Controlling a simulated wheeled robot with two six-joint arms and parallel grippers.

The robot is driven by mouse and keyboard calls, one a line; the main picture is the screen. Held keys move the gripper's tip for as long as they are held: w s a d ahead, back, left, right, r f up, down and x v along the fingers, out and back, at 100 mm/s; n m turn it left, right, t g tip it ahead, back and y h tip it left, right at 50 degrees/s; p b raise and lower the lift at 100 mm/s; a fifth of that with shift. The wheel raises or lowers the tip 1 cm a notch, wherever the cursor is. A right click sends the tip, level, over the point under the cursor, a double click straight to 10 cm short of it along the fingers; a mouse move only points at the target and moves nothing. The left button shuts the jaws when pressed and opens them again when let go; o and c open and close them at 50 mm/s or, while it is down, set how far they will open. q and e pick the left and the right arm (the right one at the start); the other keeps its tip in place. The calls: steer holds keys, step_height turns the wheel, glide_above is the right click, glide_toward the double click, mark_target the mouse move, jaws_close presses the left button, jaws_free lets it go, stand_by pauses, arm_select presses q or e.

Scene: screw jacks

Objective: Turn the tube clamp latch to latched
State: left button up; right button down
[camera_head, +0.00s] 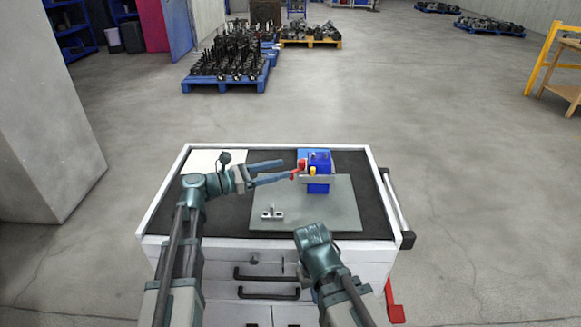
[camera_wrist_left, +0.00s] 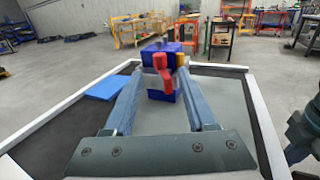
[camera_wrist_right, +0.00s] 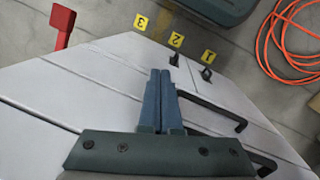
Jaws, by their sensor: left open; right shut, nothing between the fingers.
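The tube clamp is a blue block (camera_head: 320,183) at the back right of the cart top, with a grey metal bar across it and a small yellow part (camera_head: 312,171). Its red latch handle (camera_head: 301,165) sticks out on the left side. In the left wrist view the red latch (camera_wrist_left: 164,68) hangs in front of the blue block (camera_wrist_left: 163,96). My left gripper (camera_head: 287,169) is open, its fingertips close to the red latch, which appears between them; contact cannot be told. My right gripper (camera_wrist_right: 160,74) is shut and empty, low in front of the cart drawers.
The clamp stands on a grey plate (camera_head: 339,211) on the cart's dark mat. A small metal bracket (camera_head: 272,213) lies at the plate's front left. A white sheet (camera_head: 205,160) is at the back left. Drawer handles (camera_head: 266,293) are near my right arm.

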arm_select(q)
steer(key=v, duration=0.8)
steer(key=shift+a, duration=0.3)
steer(key=shift+s, duration=0.15)
